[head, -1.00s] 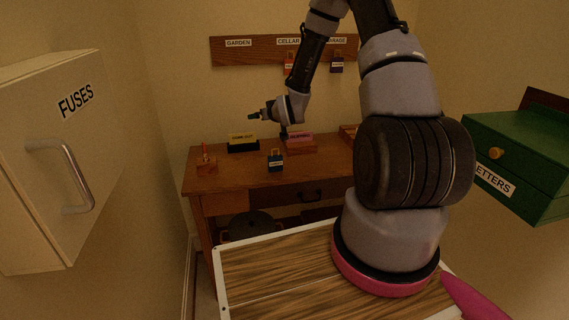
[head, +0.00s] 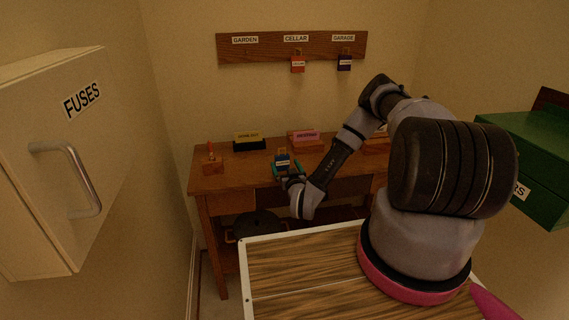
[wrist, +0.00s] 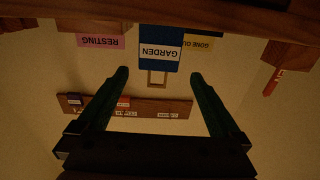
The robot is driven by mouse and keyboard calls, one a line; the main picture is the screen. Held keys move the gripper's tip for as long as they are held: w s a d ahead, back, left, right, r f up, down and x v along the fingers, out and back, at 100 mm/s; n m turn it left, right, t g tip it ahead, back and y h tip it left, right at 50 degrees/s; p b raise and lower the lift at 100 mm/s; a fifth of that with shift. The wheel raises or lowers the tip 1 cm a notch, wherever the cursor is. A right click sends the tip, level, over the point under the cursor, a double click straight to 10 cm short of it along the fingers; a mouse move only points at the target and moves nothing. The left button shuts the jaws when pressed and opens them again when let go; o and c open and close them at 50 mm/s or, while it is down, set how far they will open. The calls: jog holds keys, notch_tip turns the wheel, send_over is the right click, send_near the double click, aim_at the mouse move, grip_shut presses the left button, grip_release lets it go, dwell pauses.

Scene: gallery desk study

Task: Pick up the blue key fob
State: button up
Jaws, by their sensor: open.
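The blue key fob (head: 282,162) stands on the wooden desk, near its front. In the wrist view, which is upside down, the fob (wrist: 160,52) shows a white GARDEN label and a brass-coloured loop. My gripper (head: 286,168) is open at the desk's front, right by the fob. In the wrist view my gripper's (wrist: 158,75) two dark green fingertips lie to either side of the loop, with gaps on both sides. The fob is not held. Whether the tips reach its depth is hard to tell.
A yellow sign (head: 249,137) and a pink RESTING sign (head: 305,137) stand behind the fob. A small wooden block with a red stick (head: 212,165) is at the left.

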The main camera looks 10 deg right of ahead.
jog(key=w, duration=0.9)
jog(key=shift+w+a+f, duration=0.1)
jog(key=shift+w+f, duration=0.1)
jog(key=shift+w, duration=0.15)
jog(key=c, duration=1.5)
jog(key=shift+o, duration=0.2)
notch_tip(320, 180, up, 10)
